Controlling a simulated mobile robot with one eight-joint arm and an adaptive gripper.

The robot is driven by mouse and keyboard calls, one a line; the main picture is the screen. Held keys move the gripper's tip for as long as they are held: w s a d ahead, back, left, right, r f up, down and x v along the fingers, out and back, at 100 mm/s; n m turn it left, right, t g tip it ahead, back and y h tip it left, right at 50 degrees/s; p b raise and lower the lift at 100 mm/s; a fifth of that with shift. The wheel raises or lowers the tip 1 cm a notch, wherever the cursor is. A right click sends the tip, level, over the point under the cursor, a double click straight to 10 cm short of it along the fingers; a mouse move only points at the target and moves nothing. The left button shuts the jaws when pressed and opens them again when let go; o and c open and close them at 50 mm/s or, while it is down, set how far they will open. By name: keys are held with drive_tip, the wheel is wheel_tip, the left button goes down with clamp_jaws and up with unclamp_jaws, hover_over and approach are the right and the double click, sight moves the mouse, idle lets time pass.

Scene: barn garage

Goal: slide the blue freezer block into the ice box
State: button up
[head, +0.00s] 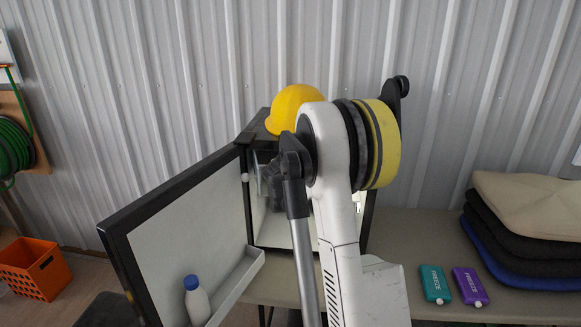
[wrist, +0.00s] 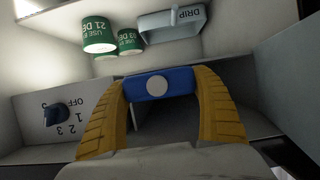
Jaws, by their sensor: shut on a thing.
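In the wrist view, my gripper (wrist: 160,85) has its yellow fingers shut on the blue freezer block (wrist: 176,80). The block's end with a round white cap faces the camera, and its far part is hidden. The gripper is inside the open fridge, whose pale edge (head: 301,255) shows in the head view behind my arm. A grey box-like part, seemingly the ice box (wrist: 233,92), lies around and behind the fingers. I cannot tell whether the block's far end is inside it. My arm hides most of the fridge interior in the head view.
A drip tray (wrist: 172,22) and green tubs (wrist: 98,35) are close beyond the block; a dial (wrist: 55,115) is left. The fridge door (head: 185,240) stands open, with a bottle (head: 196,300). A yellow helmet (head: 290,108) sits on top. Teal (head: 435,284) and purple (head: 469,287) blocks lie right.

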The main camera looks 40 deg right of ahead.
drive_tip(key=o, duration=1.5)
drive_tip(key=shift+w, duration=0.1)
drive_tip(key=shift+s+a, duration=0.1)
drive_tip(key=shift+s, duration=0.1)
drive_tip(key=v, duration=1.2)
drive_tip(key=shift+w, duration=0.15)
